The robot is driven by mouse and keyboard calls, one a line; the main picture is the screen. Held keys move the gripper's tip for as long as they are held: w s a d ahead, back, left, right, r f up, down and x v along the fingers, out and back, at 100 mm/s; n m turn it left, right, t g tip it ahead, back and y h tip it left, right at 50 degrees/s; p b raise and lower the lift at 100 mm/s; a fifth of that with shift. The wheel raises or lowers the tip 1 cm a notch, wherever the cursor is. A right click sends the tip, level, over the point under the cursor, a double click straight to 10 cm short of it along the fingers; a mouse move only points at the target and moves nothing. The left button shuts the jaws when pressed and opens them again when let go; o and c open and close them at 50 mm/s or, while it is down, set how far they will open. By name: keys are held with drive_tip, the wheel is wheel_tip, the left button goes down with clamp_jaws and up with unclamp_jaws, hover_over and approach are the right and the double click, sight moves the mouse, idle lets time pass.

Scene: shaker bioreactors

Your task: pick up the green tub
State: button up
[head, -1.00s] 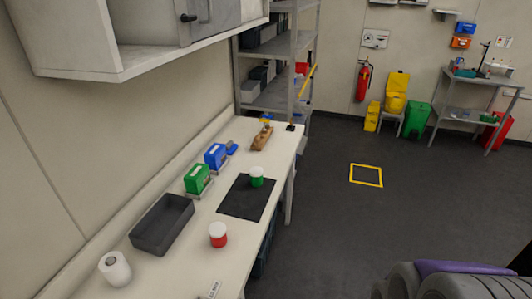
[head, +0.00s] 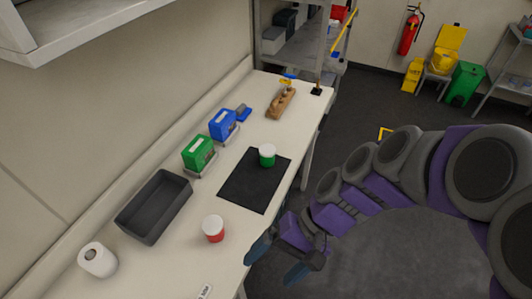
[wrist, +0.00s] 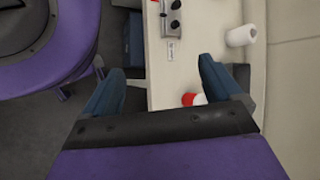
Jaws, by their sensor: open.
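The green tub (head: 267,156) has a white lid and stands upright on a black mat (head: 240,189) on the white bench. A similar red tub (head: 213,229) with a white lid stands on the bench nearer to me, off the mat. My gripper (head: 276,261) is open and empty, beside the bench's front edge, nearer to me than the green tub and apart from it. In the wrist view my two blue-grey fingers (wrist: 165,88) are spread wide, with the red tub (wrist: 193,99) partly showing between them. The green tub is not visible in the wrist view.
A dark grey tray (head: 154,207), a green box (head: 198,153), a blue box (head: 223,125) and a white roll (head: 97,260) line the wall side of the bench. A wooden rack (head: 281,103) stands at the far end. Grey shelving (head: 310,50) is beyond. Bench around the mat's front is clear.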

drive_tip(key=w+a+r+m+y, duration=0.2)
drive_tip(key=w+a+m+y, duration=0.2)
drive_tip(key=w+a+y, duration=0.4)
drive_tip(key=w+d+f+m+t+y, duration=0.1)
drive_tip(key=w+m+t+y, duration=0.1)
drive_tip(key=w+m+t, duration=0.3)
drive_tip(key=w+d+f+m+t+y, duration=0.1)
drive_tip(key=w+d+f+m+t, duration=0.15)
drive_tip(key=w, duration=0.45)
drive_tip(key=m+t+h+b, duration=0.3)
drive_tip(key=m+t+h, duration=0.3)
drive_tip(key=m+t, duration=0.7)
approach(273, 157)
drive_tip(key=w+a, duration=0.1)
drive_tip(key=w+a+r+m+g, duration=0.1)
drive_tip(key=w+a, duration=0.1)
drive_tip(key=w+a+m+g, duration=0.1)
drive_tip(key=w, duration=0.1)
drive_tip(key=shift+w+a+r+g, duration=0.15)
drive_tip(key=shift+a+r+g, duration=0.1)
drive_tip(key=shift+a+r, duration=0.05)
drive_tip(key=shift+b+x, duration=0.9)
drive_tip(key=shift+x, duration=2)
drive_tip(key=shift+w+d+r, duration=0.1)
drive_tip(key=shift+d+r, duration=0.05)
drive_tip(key=shift+d, duration=0.05)
drive_tip(key=c, duration=1.1)
drive_tip(key=shift+r, duration=0.1)
